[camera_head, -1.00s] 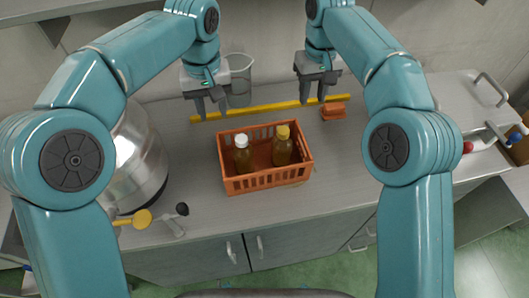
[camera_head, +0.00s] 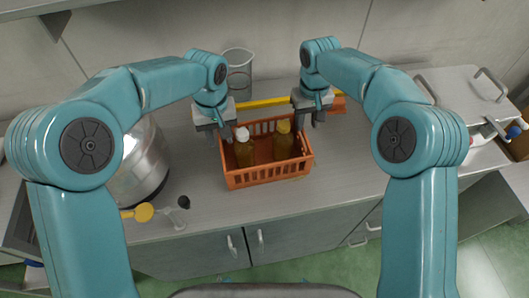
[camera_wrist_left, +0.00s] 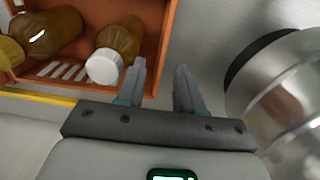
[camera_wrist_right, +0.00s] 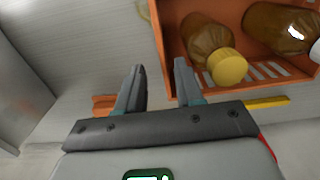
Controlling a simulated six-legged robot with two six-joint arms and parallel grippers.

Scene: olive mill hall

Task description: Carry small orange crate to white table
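The small orange crate (camera_head: 268,174) stands on a grey counter and holds two bottles, one with a white cap (camera_head: 243,149) and one with a yellow cap (camera_head: 283,141). My left gripper (camera_head: 218,137) is open at the crate's left side, its fingers near the left wall; the left wrist view shows the fingers (camera_wrist_left: 158,85) apart by the crate edge. My right gripper (camera_head: 311,117) is open near the crate's back right corner; the right wrist view shows its fingers (camera_wrist_right: 158,82) apart with nothing between them. I see no white table that I can be sure of.
A steel vessel (camera_head: 140,165) stands left of the crate, with a yellow scoop (camera_head: 143,212) in front. A clear beaker (camera_head: 238,75), a yellow bar (camera_head: 265,101) and an orange-brown block (camera_head: 339,104) lie behind. A lidded metal box (camera_head: 460,95) stands right. Counter in front is clear.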

